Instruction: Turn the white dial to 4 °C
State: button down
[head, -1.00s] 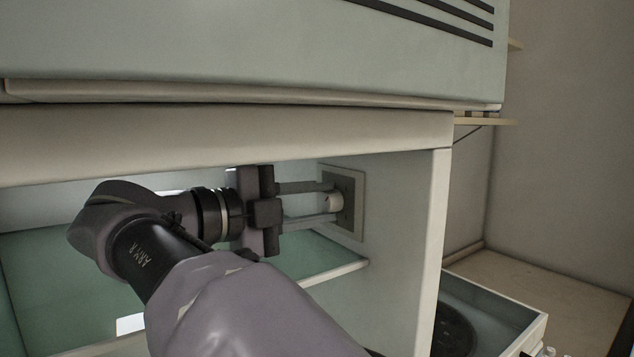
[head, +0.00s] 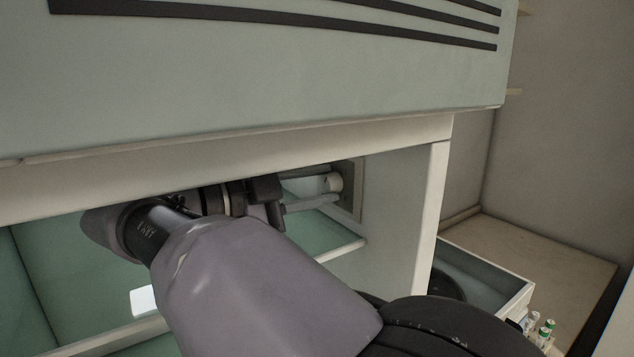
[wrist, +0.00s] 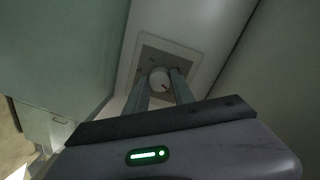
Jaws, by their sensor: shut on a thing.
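The white dial (head: 333,182) sits on a grey square plate (head: 357,188) on the inner right wall of the open compartment. My gripper (head: 328,187) reaches in from the left, with its two fingers on either side of the dial, shut on it. In the wrist view the dial (wrist: 159,79) shows between the fingertips, with a small red mark on its face toward the lower right. The plate (wrist: 182,60) has dark marks around the dial, too small to read.
A teal shelf (head: 345,248) lies below my gripper inside the compartment. The cabinet's front post (head: 431,220) stands to the right and its top beam (head: 230,166) runs above my arm.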

jog(key=c, duration=1.1)
grip_release()
jog(key=p+v, duration=0.1)
jog(key=v, duration=1.1)
jog(key=shift+r+p, duration=0.1)
jog(key=shift+p, duration=0.2)
